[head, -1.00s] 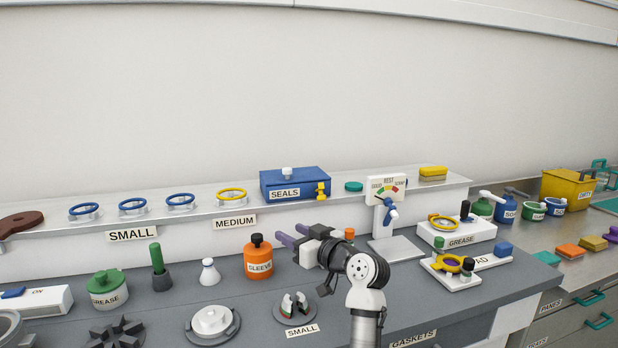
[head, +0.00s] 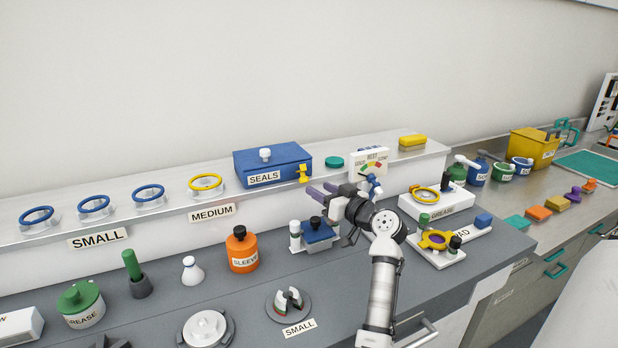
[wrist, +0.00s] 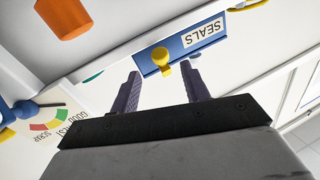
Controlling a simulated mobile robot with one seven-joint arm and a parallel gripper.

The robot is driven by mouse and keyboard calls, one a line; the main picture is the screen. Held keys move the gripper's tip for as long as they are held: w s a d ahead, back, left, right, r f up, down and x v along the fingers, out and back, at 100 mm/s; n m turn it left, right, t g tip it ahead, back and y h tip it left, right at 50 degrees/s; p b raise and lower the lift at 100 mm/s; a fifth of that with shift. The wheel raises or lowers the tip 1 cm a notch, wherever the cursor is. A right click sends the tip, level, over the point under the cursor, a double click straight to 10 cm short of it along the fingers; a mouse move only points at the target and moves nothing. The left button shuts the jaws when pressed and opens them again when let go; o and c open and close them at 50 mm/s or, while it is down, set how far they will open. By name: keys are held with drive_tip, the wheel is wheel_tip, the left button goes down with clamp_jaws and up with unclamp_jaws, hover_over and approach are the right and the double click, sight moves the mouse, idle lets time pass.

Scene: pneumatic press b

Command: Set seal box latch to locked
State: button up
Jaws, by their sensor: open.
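The blue seal box (head: 262,161), labelled SEALS, stands closed on the raised shelf, with a white knob on its lid. Its yellow latch (head: 304,173) sits at the right end of the front face. In the wrist view the yellow latch (wrist: 161,62) shows on the blue seal box (wrist: 184,46), just beyond and between the two finger tips. My gripper (head: 319,192) is open, its purple fingers pointing at the latch side of the box; in the wrist view the gripper (wrist: 163,80) is empty. I cannot tell whether the fingers touch anything.
A gauge stand (head: 369,163) is close to the right of my gripper. A teal disc (head: 334,162) lies on the shelf right of the box. A blue-topped fixture (head: 318,234) is below my gripper, and an orange SLEEVE bottle (head: 241,250) stands to the left.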

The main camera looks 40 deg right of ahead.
sight(303, 165)
drive_tip(key=shift+w+a+p, duration=0.1)
drive_tip(key=shift+w+p, duration=0.55)
drive_tip(key=shift+w, duration=2.15)
drive_tip(key=c, duration=1)
wheel_tip(303, 165, up, 2)
drive_tip(key=g+p, duration=0.2)
drive_tip(key=p, duration=0.2)
drive_tip(key=shift+r+m+g, duration=0.1)
drive_tip(key=shift+m+g, duration=0.2)
drive_tip(key=r+g+p, duration=0.1)
drive_tip(key=g+p, duration=0.1)
drive_tip(key=shift+r+m+g, duration=0.1)
drive_tip(key=shift+m+g, duration=0.2)
drive_tip(key=g, duration=0.1)
drive_tip(key=r+g+p, duration=0.1)
drive_tip(key=g, duration=0.1)
drive_tip(key=shift+w+r+m+y, duration=0.1)
drive_tip(key=shift+w+m+y, duration=0.2)
drive_tip(key=shift+w+y, duration=0.1)
drive_tip(key=shift+w+r+g, duration=0.25)
drive_tip(key=shift+r+g, duration=0.05)
drive_tip(key=shift+g, duration=0.8)
drive_tip(key=shift+w+r+g+y, duration=0.25)
drive_tip(key=shift+w+g+y, duration=0.05)
drive_tip(key=shift+g, duration=0.3)
